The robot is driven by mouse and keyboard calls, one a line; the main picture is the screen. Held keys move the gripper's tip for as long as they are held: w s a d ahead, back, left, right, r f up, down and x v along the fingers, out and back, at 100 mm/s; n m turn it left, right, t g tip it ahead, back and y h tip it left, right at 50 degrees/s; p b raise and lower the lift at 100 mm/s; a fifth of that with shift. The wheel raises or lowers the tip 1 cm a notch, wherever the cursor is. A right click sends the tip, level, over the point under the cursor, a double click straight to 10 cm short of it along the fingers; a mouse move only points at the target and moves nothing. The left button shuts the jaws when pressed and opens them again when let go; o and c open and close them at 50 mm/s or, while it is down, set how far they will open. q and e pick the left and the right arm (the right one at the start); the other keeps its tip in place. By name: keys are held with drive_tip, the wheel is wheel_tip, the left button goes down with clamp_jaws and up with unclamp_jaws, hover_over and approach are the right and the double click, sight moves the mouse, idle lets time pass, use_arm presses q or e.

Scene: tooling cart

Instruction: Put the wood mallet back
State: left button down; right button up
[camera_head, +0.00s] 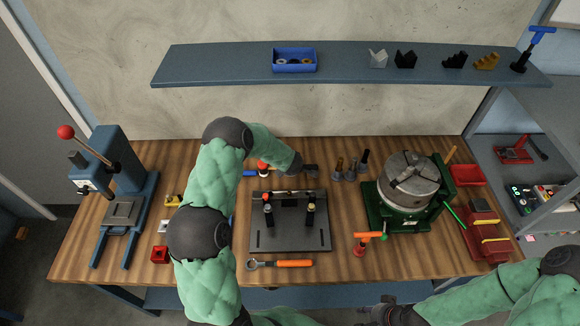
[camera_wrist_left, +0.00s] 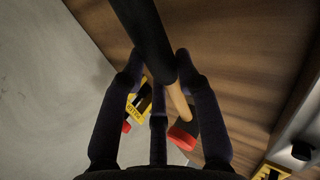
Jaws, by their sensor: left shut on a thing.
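My left gripper (camera_head: 297,168) reaches over the back of the workbench, behind a grey plate. In the left wrist view its fingers (camera_wrist_left: 158,85) are closed around a tool that I take for the wood mallet. It has a thick black grip (camera_wrist_left: 145,30) and a tan wooden shaft (camera_wrist_left: 178,102). In the head view, the black end (camera_head: 310,170) sticks out right of the gripper; the shaft is largely hidden. My right gripper (camera_head: 385,312) is at the bottom edge, its fingers unclear.
The grey plate (camera_head: 290,240) carries two upright dark clamps. An orange-handled wrench (camera_head: 292,263) lies in front. Several upright tools (camera_head: 350,170) and a rotary table (camera_head: 408,185) stand to the right. A press (camera_head: 122,165) stands left. A shelf (camera_head: 220,65) hangs above.

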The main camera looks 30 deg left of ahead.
use_arm(q)
drive_tip(key=shift+f, duration=0.1)
drive_tip(key=c, duration=0.8)
unclamp_jaws()
drive_tip(key=shift+s, duration=0.1)
drive_tip(key=v, duration=1.2)
